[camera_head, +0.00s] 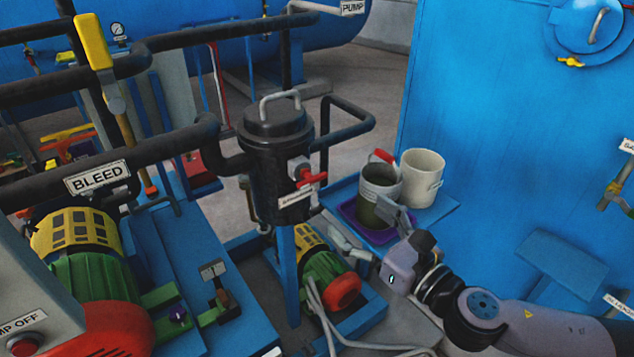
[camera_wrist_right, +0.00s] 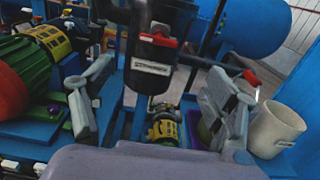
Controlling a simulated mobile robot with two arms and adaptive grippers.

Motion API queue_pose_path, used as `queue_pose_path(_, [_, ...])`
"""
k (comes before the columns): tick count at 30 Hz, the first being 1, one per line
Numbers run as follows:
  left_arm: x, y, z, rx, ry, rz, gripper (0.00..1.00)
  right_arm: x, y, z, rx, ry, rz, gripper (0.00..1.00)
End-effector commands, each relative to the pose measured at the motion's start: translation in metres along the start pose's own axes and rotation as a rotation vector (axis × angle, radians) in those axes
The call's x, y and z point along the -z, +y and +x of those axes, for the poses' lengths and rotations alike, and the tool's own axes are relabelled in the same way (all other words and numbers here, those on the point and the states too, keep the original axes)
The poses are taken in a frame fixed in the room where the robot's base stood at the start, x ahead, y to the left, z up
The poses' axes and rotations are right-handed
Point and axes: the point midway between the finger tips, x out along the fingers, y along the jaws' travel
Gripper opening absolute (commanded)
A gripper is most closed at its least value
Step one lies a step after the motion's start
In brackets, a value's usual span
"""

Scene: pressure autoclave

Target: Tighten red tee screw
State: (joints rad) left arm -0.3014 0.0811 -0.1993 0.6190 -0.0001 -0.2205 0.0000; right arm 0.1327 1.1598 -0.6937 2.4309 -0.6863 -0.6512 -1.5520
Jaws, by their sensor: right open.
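The red tee screw (camera_head: 312,179) is a small red T-shaped handle on a grey fitting at the right front of the black cylindrical vessel (camera_head: 268,165). A white label sits just below it. In the right wrist view the red screw (camera_wrist_right: 158,40) is at top centre, above the label on the dark vessel (camera_wrist_right: 150,85). My right gripper (camera_head: 370,228) is to the lower right of the screw, apart from it. Its fingers are spread wide and empty; they flank the right wrist view (camera_wrist_right: 160,88). My left gripper is not in view.
A grey-green bucket (camera_head: 381,187) with a red grip and a white bucket (camera_head: 422,177) stand just behind my right gripper. A green motor (camera_head: 318,268) with a red end lies below the vessel. A black pipe (camera_head: 352,122) loops right of the vessel. A blue wall (camera_head: 500,120) bounds the right.

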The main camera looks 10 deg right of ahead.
Motion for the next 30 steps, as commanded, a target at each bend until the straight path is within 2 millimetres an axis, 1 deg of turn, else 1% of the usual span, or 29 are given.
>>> queue_pose_path(1, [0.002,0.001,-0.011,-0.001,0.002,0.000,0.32,-0.009,0.001,0.012,0.000,-0.007,0.005,0.80])
queue_pose_path(3, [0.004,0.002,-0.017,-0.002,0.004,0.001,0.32,-0.009,0.001,0.027,0.000,-0.006,0.004,0.80])
queue_pose_path(9, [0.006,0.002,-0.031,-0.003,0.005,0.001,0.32,-0.008,0.002,0.071,-0.002,-0.005,0.003,0.80])
queue_pose_path(15, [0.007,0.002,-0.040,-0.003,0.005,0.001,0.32,-0.006,0.002,0.108,-0.003,-0.003,0.002,0.80])
queue_pose_path(18, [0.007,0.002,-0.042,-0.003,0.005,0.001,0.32,-0.004,0.001,0.120,-0.001,-0.002,0.001,0.80])
queue_pose_path(21, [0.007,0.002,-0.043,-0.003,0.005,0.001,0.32,-0.003,0.001,0.127,-0.002,-0.001,0.001,0.80])
queue_pose_path(25, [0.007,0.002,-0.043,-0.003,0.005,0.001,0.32,-0.003,0.001,0.131,-0.003,0.000,0.001,0.80])
queue_pose_path(30, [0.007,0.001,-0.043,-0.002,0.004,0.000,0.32,-0.002,0.001,0.131,-0.003,0.000,0.001,0.80])
